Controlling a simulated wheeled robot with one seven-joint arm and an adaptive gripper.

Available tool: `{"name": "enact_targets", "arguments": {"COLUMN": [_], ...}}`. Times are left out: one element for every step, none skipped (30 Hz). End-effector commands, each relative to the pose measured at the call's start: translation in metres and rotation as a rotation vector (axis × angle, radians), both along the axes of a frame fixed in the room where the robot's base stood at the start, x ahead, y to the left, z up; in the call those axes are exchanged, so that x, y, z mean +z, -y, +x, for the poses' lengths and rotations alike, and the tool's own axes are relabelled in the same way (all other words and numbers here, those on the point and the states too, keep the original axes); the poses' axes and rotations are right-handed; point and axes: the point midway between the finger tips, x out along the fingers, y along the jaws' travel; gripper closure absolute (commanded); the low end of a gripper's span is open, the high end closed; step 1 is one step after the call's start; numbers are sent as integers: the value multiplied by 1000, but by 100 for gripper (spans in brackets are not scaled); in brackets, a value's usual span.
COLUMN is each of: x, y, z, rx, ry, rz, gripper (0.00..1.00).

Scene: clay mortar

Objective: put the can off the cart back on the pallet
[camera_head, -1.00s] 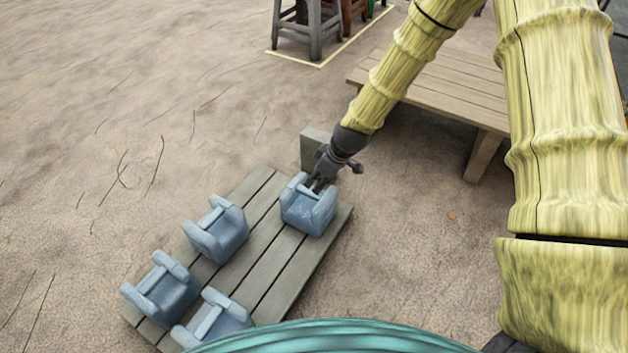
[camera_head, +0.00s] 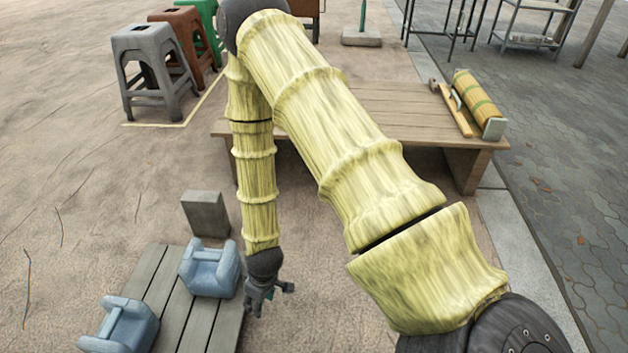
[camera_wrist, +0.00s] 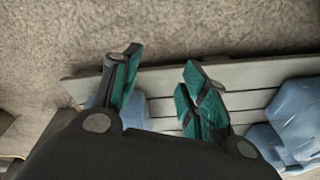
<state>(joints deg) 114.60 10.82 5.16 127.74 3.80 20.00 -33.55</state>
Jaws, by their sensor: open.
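The blue-grey cans stand upright on the wooden slatted pallet (camera_head: 202,325) at the lower left of the head view. One can (camera_head: 210,268) is at the pallet's far end, another (camera_head: 120,325) nearer and further left. My gripper (camera_head: 258,308) is just right of the far can, by the pallet's right edge, apart from the can. In the wrist view my gripper (camera_wrist: 160,80) is open with nothing between its fingers. The pallet (camera_wrist: 250,76) shows beyond them, with a can (camera_wrist: 290,122) at right and another partly hidden behind the left finger. I cannot make out the cart.
A grey block (camera_head: 206,213) stands just past the pallet's far end. A low wooden platform (camera_head: 400,110) lies behind my arm, with a yellow roll (camera_head: 477,95) on it. Stools (camera_head: 150,65) stand at the back left. The sandy ground at left is clear.

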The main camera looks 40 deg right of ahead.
Motion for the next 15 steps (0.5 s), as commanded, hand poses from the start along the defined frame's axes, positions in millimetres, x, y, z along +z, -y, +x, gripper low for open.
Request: {"name": "enact_targets", "arguments": {"x": [-12, -17, -24, -28, -32, -36, -39, -41, -44, -45, -46, -47, -47, -48, -48], "y": [2, 3, 6, 7, 8, 10, 12, 13, 15, 16, 17, 18, 19, 20, 21], "z": [-27, -41, -59, -72, -85, -103, -116, -128, -143, -154, -163, -175, -182, -189, -196], "rx": [-37, -63, -100, -126, -151, -187, -211, -235, -267, -288, -308, -333, -350, -364, -381], "ry": [-28, -40, -55, -66, -78, -91, -99, -108, -119, -127, -132, -140, -143, -149, -151], "rz": [-11, -17, -25, -31, -36, -43, -48, -54, -60, -63, -67, -72, -75, -77, -79], "gripper": [56, 56, 56, 56, 56, 56, 56, 56, 56, 56, 56, 56, 56, 56, 56]}}
